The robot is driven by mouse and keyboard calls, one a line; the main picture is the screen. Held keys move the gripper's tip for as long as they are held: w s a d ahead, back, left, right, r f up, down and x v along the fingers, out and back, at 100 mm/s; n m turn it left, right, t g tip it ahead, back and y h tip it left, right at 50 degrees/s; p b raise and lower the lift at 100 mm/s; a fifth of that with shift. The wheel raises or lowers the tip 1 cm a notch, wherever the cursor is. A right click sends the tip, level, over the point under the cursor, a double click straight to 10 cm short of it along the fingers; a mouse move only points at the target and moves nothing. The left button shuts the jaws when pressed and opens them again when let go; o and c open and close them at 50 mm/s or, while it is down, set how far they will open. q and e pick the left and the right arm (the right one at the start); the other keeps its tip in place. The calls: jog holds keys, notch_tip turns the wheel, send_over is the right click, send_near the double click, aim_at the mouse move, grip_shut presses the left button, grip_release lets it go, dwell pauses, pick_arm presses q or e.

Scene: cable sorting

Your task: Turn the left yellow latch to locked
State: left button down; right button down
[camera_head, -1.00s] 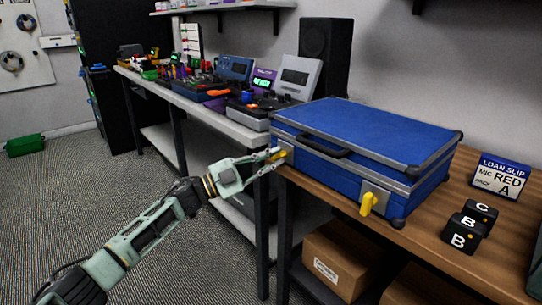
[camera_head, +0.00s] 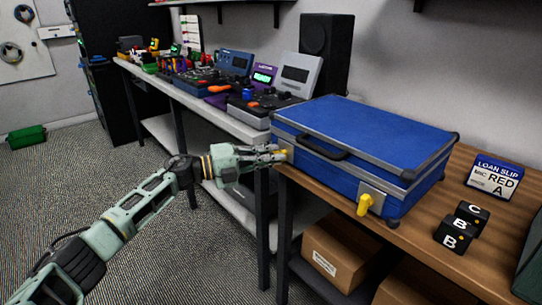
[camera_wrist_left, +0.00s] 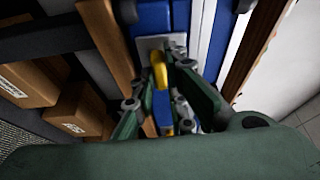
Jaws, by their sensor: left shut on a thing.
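A blue case (camera_head: 365,132) with silver edging and a dark handle lies closed on the wooden table. My left gripper (camera_head: 281,154) is at the left end of the case's front, shut on the left yellow latch (camera_head: 285,151), which its fingers mostly hide, so I cannot tell its exact angle. The right yellow latch (camera_head: 364,205) hangs down from its silver plate, apart from the gripper. In the left wrist view, a yellow latch (camera_wrist_left: 160,72) on a silver plate shows beyond the fingers; I cannot tell which latch it is. My right gripper is out of view.
Black lettered blocks (camera_head: 461,228) and a loan slip sign (camera_head: 496,177) stand right of the case. A bench with devices (camera_head: 262,100) runs behind to the left. Cardboard boxes (camera_head: 340,252) sit on the shelf below.

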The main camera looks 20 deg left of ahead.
pick_arm(q)
jog(key=shift+f, duration=0.1)
dwell(0.3)
jog(key=c, duration=1.8)
grip_release()
jog(key=shift+o, duration=0.2)
jog(key=v, duration=1.2)
